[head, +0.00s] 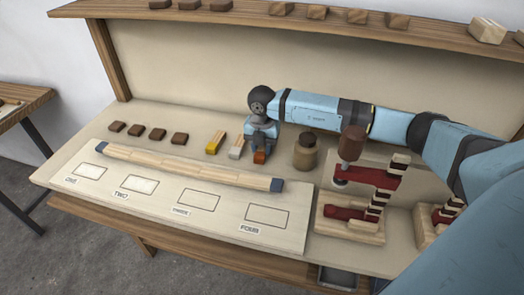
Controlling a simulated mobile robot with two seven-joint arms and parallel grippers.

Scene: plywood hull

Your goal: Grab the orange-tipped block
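The orange-tipped block (259,157) lies on the workbench. Only its orange end shows clearly; the rest is hidden behind my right gripper. My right gripper (261,146) points down directly over this block, low at bench height. Its fingers are small and partly hidden, so I cannot tell whether they are open or shut on the block. My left gripper is not in view.
A yellow-tipped block (214,143) and a grey-tipped block (237,148) lie just left. A brown-lidded jar (306,154) and a red-and-wood stand (358,200) are at right. A blue-ended bar (180,164) lies in front, above a board with labelled outlines (265,214).

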